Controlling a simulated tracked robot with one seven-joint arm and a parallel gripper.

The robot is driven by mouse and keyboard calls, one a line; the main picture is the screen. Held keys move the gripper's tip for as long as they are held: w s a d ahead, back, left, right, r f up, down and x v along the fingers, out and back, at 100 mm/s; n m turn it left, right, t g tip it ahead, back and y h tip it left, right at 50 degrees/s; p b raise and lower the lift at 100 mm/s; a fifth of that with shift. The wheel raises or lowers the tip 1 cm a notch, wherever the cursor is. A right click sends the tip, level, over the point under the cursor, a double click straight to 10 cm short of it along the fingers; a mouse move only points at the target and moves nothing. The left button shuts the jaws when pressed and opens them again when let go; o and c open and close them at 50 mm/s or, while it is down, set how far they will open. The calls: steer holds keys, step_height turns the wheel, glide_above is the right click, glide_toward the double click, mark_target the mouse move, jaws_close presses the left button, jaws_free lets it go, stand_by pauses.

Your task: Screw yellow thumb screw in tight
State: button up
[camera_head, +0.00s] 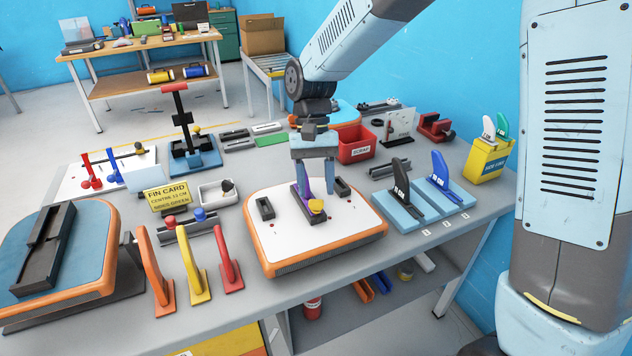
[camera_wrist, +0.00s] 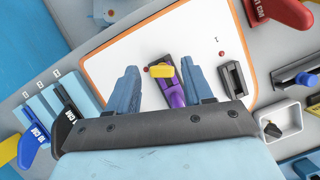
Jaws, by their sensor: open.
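The yellow thumb screw (camera_head: 316,206) sits at the near end of the dark fin box in the middle of the white-topped board (camera_head: 352,232). It also shows in the wrist view (camera_wrist: 162,71). A purple fin (camera_head: 302,188) stands in that box behind the screw; in the wrist view the purple fin (camera_wrist: 174,94) lies between the fingers. My gripper (camera_head: 316,190) is open and points down over the board. In the wrist view its blue fingers (camera_wrist: 164,76) are spread to either side of the screw, not touching it. The screw's thread and seating are hidden.
Two small dark side boxes (camera_head: 265,208) (camera_head: 343,187) flank the middle box. Orange, yellow and red fins (camera_head: 194,260) stand in front left. A yellow sign (camera_head: 167,195), white tray (camera_head: 218,194) and red scrap bin (camera_head: 356,146) surround the board.

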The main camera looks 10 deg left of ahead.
steer(key=n, duration=0.2)
steer(key=n+h, duration=0.1)
steer(key=n, duration=0.1)
steer(key=shift+t+h, duration=0.3)
steer(key=n+t+h, duration=0.1)
steer(key=n, duration=0.3)
stand_by(0.3)
steer(key=n+t, duration=0.1)
steer(key=n, duration=0.3)
steer(key=shift+s+t, duration=0.1)
steer(key=shift+t, duration=0.3)
steer(key=shift+h, duration=0.3)
